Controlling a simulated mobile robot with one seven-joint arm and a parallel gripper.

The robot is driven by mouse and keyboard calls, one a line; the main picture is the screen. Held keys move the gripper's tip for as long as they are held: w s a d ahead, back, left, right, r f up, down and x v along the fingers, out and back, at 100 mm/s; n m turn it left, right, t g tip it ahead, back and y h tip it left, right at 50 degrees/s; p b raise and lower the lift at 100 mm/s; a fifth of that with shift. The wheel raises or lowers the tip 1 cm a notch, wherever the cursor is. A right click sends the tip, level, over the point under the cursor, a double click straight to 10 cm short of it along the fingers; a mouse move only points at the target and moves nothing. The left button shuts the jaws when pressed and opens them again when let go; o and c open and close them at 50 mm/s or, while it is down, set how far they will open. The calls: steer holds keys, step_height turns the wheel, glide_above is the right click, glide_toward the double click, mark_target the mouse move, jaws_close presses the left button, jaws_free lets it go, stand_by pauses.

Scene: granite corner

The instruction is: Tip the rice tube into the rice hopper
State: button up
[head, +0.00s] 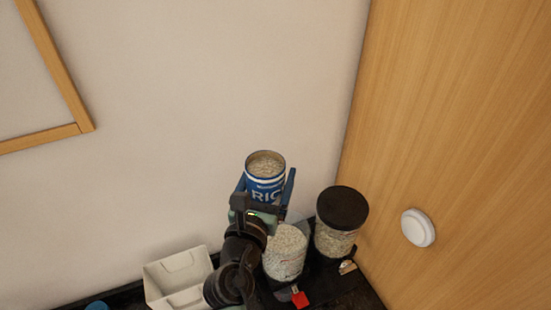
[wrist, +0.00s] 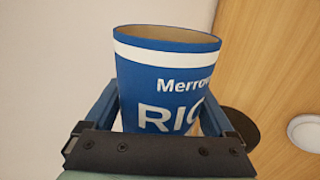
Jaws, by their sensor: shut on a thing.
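The rice tube (head: 265,183) is blue with a white band, open at the top, with pale grains showing inside. My gripper (head: 264,191) is shut on it, one finger on each side, and holds it raised and roughly upright. In the wrist view the tube (wrist: 165,75) fills the middle between the fingers of my gripper (wrist: 165,120). Below it in the head view stands a clear container filled with pale grains (head: 286,252), with a red piece at its base; it looks like the rice hopper. My arm partly covers its left side.
A similar container with a black lid (head: 341,208) stands close to the right. A white bin (head: 178,279) is at the left on the dark counter. A wooden panel (head: 455,130) with a round white fitting (head: 418,228) closes off the right; a plain wall stands behind.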

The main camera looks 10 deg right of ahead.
steer(key=shift+s+a+r, duration=0.2)
steer(key=shift+s+a, duration=0.25)
steer(key=shift+s+a+f+m, duration=0.1)
steer(key=shift+s+a+m, duration=0.1)
steer(key=shift+a+m, duration=0.15)
steer(key=shift+w+f+m+b, duration=0.25)
steer(key=shift+f+m+b, duration=0.05)
steer(key=shift+f+b, duration=0.15)
steer(key=shift+w+f+m+b, duration=0.2)
steer(key=shift+f+m+b, duration=0.05)
steer(key=shift+f+b, duration=0.2)
steer(key=shift+w+a+m+b, duration=0.1)
steer(key=shift+w+m+b, duration=0.2)
steer(key=shift+m, duration=0.2)
steer(key=shift+s+a+r+m+y+b, duration=0.15)
steer(key=shift+a+m+y+b, duration=0.2)
steer(key=shift+m+b, duration=0.35)
steer(key=shift+s+a+r, duration=0.15)
steer(key=shift+r, duration=0.05)
steer(key=shift+w+f+m+g, duration=0.1)
steer(key=shift+w+m+g, duration=0.2)
steer(key=shift+m, duration=0.2)
steer(key=shift+s, duration=0.1)
